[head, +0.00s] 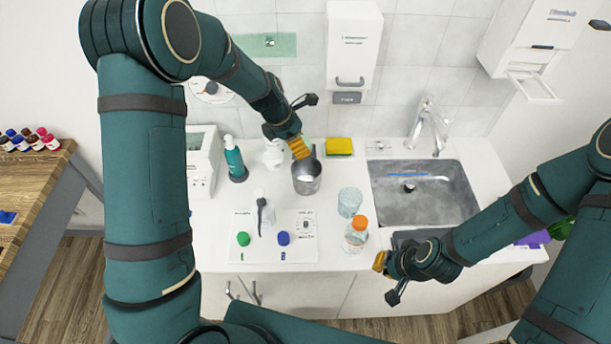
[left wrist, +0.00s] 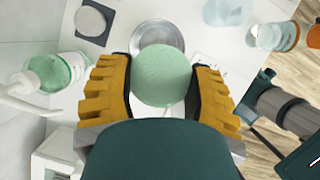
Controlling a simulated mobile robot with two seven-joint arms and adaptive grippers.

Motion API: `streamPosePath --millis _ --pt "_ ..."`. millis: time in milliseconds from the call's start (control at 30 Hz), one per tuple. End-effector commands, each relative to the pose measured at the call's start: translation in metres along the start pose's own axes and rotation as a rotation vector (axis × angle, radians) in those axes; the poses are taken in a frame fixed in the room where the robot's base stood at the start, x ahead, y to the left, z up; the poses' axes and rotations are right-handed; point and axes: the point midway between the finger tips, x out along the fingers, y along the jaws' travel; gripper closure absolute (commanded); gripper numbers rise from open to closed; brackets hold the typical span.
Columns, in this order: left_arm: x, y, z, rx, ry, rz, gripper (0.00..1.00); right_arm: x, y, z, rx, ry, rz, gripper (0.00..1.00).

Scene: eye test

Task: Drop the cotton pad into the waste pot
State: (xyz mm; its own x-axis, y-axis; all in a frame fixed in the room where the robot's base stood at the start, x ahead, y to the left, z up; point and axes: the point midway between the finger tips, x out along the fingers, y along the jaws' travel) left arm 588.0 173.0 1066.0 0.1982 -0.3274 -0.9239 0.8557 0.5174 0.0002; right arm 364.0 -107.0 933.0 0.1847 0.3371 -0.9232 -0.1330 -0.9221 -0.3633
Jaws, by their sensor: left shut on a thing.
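My left gripper (head: 299,148) is shut on a pale green round cotton pad (left wrist: 163,76), which sits between its yellow fingers in the left wrist view. In the head view I cannot make out the pad. The waste pot (head: 307,179), a grey metal pot, stands upright on the counter just below the left gripper. In the left wrist view the pot's rim (left wrist: 157,27) shows beyond the pad, partly covered by it. My right gripper (head: 381,262) is in front of the counter's edge, away from the pot; its finger gap is not clear.
A soap bottle (head: 235,160) stands left of the pot. A glass (head: 350,202) and an orange-capped bottle (head: 356,235) stand to its right front. A yellow sponge (head: 339,146) lies behind. The sink (head: 425,195) is at right. A white card (head: 300,251) lies in front.

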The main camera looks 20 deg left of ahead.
Motion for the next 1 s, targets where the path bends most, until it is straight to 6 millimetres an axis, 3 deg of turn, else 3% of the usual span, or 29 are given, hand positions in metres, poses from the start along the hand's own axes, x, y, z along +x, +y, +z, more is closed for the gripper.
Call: streamPosePath --millis 333,700,733,800,1000 --pt "0.038 0.0 -0.016 0.001 0.0 0.0 0.74 0.022 0.009 0.004 0.003 0.002 0.001 1.0" --pt "0.041 0.0 -0.017 0.002 0.0 0.0 0.74 0.025 0.01 0.004 0.004 0.003 0.002 1.0" --pt "0.041 0.0 -0.017 0.002 0.0 0.0 0.36 0.025 0.01 0.004 0.004 0.003 0.002 1.0" --pt "0.041 0.0 -0.017 0.002 0.0 0.0 0.12 0.025 0.01 0.004 0.004 0.003 0.002 1.0" --pt "0.041 0.0 -0.017 0.002 0.0 0.0 0.12 0.025 0.01 0.004 0.004 0.004 0.002 1.0"
